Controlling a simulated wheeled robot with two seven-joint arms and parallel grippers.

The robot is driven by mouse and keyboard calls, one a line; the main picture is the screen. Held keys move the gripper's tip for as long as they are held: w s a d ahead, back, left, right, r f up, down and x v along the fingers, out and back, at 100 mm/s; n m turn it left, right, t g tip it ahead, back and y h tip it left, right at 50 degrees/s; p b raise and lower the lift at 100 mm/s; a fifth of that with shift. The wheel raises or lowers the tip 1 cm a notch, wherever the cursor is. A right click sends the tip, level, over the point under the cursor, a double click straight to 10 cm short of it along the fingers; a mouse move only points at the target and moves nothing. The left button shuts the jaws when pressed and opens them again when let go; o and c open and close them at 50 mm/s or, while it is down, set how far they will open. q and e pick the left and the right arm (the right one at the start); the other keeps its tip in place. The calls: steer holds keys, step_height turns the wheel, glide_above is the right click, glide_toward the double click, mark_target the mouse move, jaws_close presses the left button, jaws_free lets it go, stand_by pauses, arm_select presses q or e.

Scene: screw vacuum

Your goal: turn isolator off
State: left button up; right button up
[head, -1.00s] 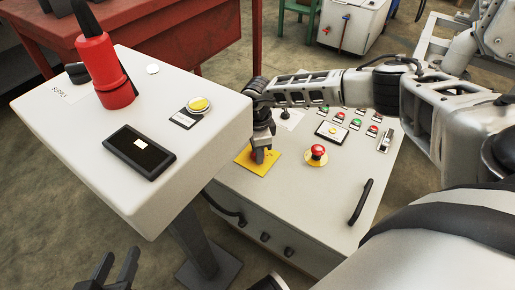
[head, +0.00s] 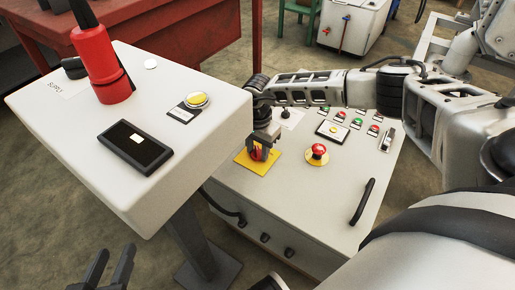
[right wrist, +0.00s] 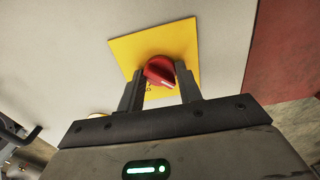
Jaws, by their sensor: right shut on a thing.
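The isolator is a red rotary knob (right wrist: 160,71) on a yellow square plate (right wrist: 180,45), set in the top of a light grey cabinet. In the head view the yellow plate (head: 245,158) lies below my right gripper (head: 259,152), with part of the red knob showing between the fingers. In the right wrist view my right gripper (right wrist: 160,85) has a finger on each side of the knob and is shut on it. The knob's white mark points to the lower right there. My left gripper (head: 108,268) is at the bottom left, fingers apart and empty.
A supply box (head: 75,115) with a red plug stands at the left on a post. The cabinet (head: 290,205) also bears a red emergency button (head: 317,152), several small buttons and a black handle (head: 362,202). A red bench (head: 190,45) stands behind.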

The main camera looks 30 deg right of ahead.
mark_target(258, 150)
stand_by(0.6)
arm_select(q)
steer(key=shift+f, duration=0.1)
arm_select(e)
steer(key=o, duration=1)
steer(key=shift+r, duration=0.55)
arm_select(q)
steer(key=f+g+p, duration=0.1)
steer(key=p, duration=0.1)
steer(key=a+f+g+y+p, duration=0.1)
steer(key=f+p, duration=0.1)
steer(key=shift+a+f, duration=0.1)
steer(key=shift+f, duration=0.05)
arm_select(e)
step_height(258, 150, up, 15)
